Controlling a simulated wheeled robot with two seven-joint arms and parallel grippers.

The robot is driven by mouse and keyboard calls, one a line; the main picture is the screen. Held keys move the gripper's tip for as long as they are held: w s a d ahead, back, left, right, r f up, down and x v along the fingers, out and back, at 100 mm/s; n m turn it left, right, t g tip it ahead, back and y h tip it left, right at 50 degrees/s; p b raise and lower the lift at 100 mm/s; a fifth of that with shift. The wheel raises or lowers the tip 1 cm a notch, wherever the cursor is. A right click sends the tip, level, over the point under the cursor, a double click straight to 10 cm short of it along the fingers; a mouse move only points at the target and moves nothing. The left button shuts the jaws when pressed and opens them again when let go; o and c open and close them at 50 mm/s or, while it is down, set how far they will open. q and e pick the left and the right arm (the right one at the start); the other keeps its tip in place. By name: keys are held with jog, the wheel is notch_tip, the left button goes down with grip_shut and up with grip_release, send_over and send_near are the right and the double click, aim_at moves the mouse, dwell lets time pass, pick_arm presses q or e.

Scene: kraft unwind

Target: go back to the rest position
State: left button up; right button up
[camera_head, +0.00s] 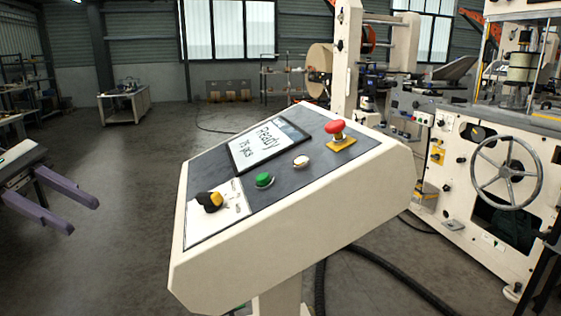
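My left gripper (83,216) reaches in from the left edge. Its two purple fingers are spread apart with nothing between them. It is over the floor, well clear of the control console (290,235). My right gripper is not in view. The console stands in the middle with a sloped dark panel. On it are a screen (268,144) reading "Ready" with a smaller line below, a black and yellow knob (209,201), a green button (264,180), a white button (301,161) and a red mushroom button (335,128) on a yellow base.
A large cream machine (465,185) with a handwheel (506,173) stands at the right. A kraft paper roll (319,70) is mounted behind the console. A dark hose (395,282) lies on the floor. A workbench (124,103) stands far back left. The floor (110,160) between is clear.

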pick_arm(q)
jog(key=w+d+f+n+t+h, duration=0.2)
jog(key=w+d+f+n+t, duration=0.15)
jog(key=f+n, duration=0.4)
jog(key=w+d+f+n+t+h, duration=0.1)
jog(key=w+d+f+n+t, duration=0.15)
jog(key=f+n+t, duration=0.4)
notch_tip(320, 180, down, 12)
jog(key=s+n+t+y, duration=0.2)
jog(key=n+t+y, duration=0.2)
jog(key=n, duration=1.1)
jog(key=s+a+f+n+g+y, duration=0.3)
jog(key=s+f+n+y, duration=0.3)
jog(key=s+f+n, duration=0.6)
jog(key=s+a+f+n+g+y, duration=0.25)
jog(key=s+f+n+y, duration=0.25)
jog(key=s+f+n, duration=0.6)
jog(key=s+d+r+n+t+h, duration=0.15)
jog(key=d+n, duration=0.35)
jog(key=d, duration=1.2)
notch_tip(320, 180, up, 6)
jog(key=p, duration=0.8)
jog(key=shift+s+f, duration=0.15)
jog(key=shift+f, duration=0.05)
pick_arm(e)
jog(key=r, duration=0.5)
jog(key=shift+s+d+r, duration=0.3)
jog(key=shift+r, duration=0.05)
